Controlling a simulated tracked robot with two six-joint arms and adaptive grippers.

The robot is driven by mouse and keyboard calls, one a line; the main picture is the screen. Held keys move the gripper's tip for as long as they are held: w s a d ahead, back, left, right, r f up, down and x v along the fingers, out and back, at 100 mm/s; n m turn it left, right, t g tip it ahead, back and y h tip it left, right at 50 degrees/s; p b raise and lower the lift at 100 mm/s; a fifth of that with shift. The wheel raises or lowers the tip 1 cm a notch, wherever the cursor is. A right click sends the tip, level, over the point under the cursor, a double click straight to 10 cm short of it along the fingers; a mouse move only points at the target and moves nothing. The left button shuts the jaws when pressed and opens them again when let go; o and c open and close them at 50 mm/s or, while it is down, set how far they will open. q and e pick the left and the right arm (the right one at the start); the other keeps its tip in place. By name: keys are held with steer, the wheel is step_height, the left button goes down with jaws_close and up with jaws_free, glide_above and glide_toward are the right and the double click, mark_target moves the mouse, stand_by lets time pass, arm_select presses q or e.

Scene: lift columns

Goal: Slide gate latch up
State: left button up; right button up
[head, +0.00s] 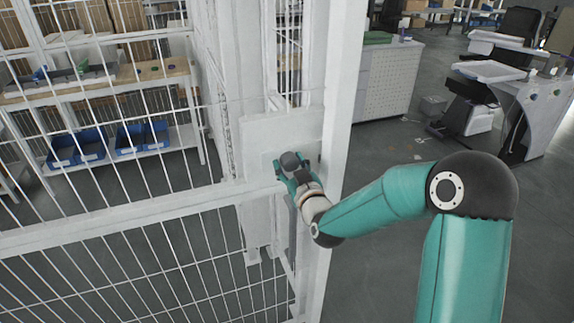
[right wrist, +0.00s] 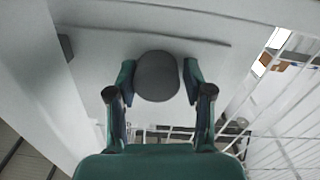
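The latch has a dark grey round knob (head: 291,160) on a white plate (head: 262,128) at the gate's post. The knob also shows in the right wrist view (right wrist: 157,76). My right gripper (head: 290,168) reaches it from the front right, its teal fingers on either side of the knob. In the right wrist view the fingers (right wrist: 158,82) stand close to both sides of the knob, with a thin gap at the right; contact at the left is unclear. The gripper looks open around the knob. My left gripper is not in view.
A white mesh gate (head: 110,215) with a thick crossbar fills the left. A white post (head: 342,95) stands right beside the plate. Behind the mesh are shelves with blue bins (head: 141,138). A white cabinet (head: 388,82) and desk (head: 528,105) stand farther back; open floor lies between.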

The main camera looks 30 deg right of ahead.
mark_target(287, 147)
steer(key=shift+d+r, duration=0.15)
steer(key=shift+d, duration=0.05)
jaws_close()
steer(key=shift+r, duration=1.9)
steer(key=shift+o, duration=2.2)
jaws_free()
steer(key=shift+o, duration=1.4)
steer(key=shift+w, duration=0.1)
steer(key=shift+o, duration=0.5)
steer(key=shift+w+f, duration=0.1)
steer(key=shift+f, duration=0.1)
steer(key=shift+a+f, duration=0.1)
